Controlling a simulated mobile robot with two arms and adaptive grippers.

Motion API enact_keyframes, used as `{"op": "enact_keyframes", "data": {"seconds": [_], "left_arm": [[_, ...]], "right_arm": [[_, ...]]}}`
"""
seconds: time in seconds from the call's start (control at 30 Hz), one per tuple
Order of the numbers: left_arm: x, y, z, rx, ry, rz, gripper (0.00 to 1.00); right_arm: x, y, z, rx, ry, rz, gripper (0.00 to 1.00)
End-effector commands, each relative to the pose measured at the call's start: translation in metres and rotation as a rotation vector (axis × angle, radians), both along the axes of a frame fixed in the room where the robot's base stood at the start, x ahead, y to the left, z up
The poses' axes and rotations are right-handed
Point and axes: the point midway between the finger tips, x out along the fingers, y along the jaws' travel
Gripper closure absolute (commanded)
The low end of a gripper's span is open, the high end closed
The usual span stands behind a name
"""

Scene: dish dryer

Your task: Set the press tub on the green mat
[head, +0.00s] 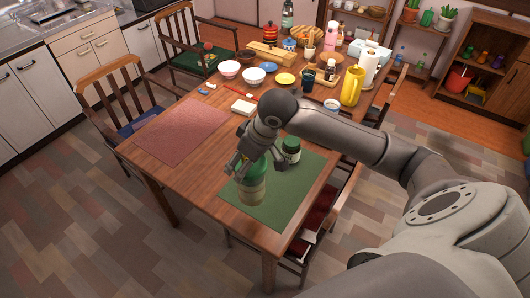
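A green tub with a pale beige lower part (251,190) is over the front left part of the green mat (292,205). I take it to be the press tub. It looks roughly upright, and I cannot tell whether its base touches the mat. My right gripper (248,168) reaches in from the right, and its fingers are around the tub's upper part and seem closed on it. The gripper hides part of the tub's top. A smaller dark green jar with a pale label (291,151) stands at the mat's back edge, beside the gripper. My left gripper is not in view.
A reddish mat (182,132) lies empty at the table's left. Bowls (254,75), a yellow jug (352,86), a paper roll (369,68) and several bottles crowd the far half. A white block (243,107) lies behind the green mat. Chairs surround the table.

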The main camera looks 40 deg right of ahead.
Motion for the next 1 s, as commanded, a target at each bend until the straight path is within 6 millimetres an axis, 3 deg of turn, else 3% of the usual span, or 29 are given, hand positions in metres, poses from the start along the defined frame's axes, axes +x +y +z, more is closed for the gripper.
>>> {"op": "enact_keyframes", "data": {"seconds": [0.13,0.4,0.7,1.0], "left_arm": [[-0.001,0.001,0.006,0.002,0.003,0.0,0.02],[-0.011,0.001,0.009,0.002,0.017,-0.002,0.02],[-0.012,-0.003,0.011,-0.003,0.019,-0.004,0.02],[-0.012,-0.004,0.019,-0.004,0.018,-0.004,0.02]], "right_arm": [[0.02,-0.031,-0.013,0.0,-0.001,-0.007,0.94],[0.041,-0.061,-0.057,0.001,-0.003,-0.002,0.94],[0.049,-0.073,-0.077,0.001,-0.002,-0.002,0.94],[0.049,-0.071,-0.104,0.002,-0.005,0.001,0.94]]}}
